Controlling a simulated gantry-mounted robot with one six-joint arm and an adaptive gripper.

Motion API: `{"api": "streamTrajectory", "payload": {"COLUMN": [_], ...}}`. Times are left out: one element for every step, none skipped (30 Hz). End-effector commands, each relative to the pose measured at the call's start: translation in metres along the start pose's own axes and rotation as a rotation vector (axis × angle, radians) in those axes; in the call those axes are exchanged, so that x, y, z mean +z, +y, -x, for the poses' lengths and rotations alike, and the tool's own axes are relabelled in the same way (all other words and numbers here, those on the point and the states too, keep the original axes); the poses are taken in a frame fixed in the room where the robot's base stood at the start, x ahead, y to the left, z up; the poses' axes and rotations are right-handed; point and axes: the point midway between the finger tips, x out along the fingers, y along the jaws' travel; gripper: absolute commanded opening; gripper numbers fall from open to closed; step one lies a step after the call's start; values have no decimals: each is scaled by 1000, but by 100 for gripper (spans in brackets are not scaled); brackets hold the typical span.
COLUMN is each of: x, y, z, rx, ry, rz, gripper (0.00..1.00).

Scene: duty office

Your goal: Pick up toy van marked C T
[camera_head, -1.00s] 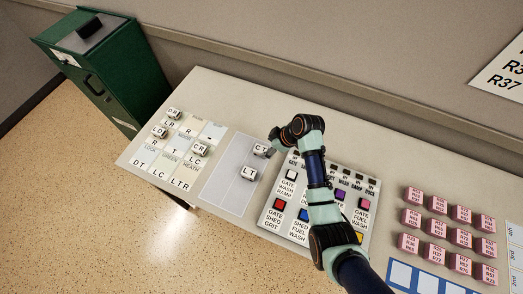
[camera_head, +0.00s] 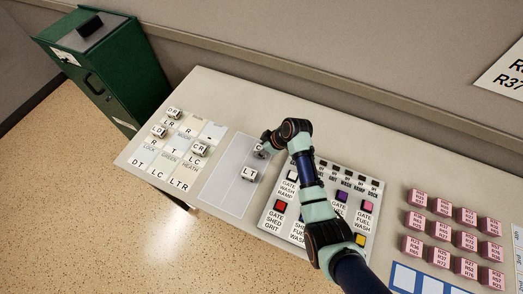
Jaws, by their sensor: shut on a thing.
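The toy van marked C T (camera_head: 260,148) is a small whitish block at the upper right of the grey mat (camera_head: 222,187). Only a little of it shows, with a C on it; my gripper and wrist cover the rest. My gripper (camera_head: 264,145) points down at the van and is shut on it. I cannot tell whether the van is clear of the mat. A similar van marked L T (camera_head: 249,174) stands on the mat just below it in the picture.
Left of the mat, a lettered board (camera_head: 150,172) holds vans marked D R, L D and C R. A button panel (camera_head: 268,222) lies under my arm. Pink blocks (camera_head: 441,232) stand at right. A green cabinet (camera_head: 105,75) is at back left.

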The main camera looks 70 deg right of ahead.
Motion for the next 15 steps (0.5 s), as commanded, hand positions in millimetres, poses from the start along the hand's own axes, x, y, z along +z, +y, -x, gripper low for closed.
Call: {"api": "streamTrajectory", "payload": {"x": [0,0,0,0,0,-1,-2,-3,-5,-7,-9,-13,-16,-19,-25], "y": [0,0,0,0,0,0,0,0,0,0,0,1,1,1,1], "z": [0,0,0,0,0,2,3,4,8,11,14,21,27,33,43], "rx": [0,0,0,0,0,0,1,1,1,1,1,2,3,3,4], "ry": [0,0,0,0,0,0,1,1,2,2,2,2,3,2,3], "rz": [0,0,0,0,0,0,0,0,1,1,2,2,3,2,2], "gripper": [6,6,6,6,6,6,6,6,6,6,6,6,6,6,6]}}
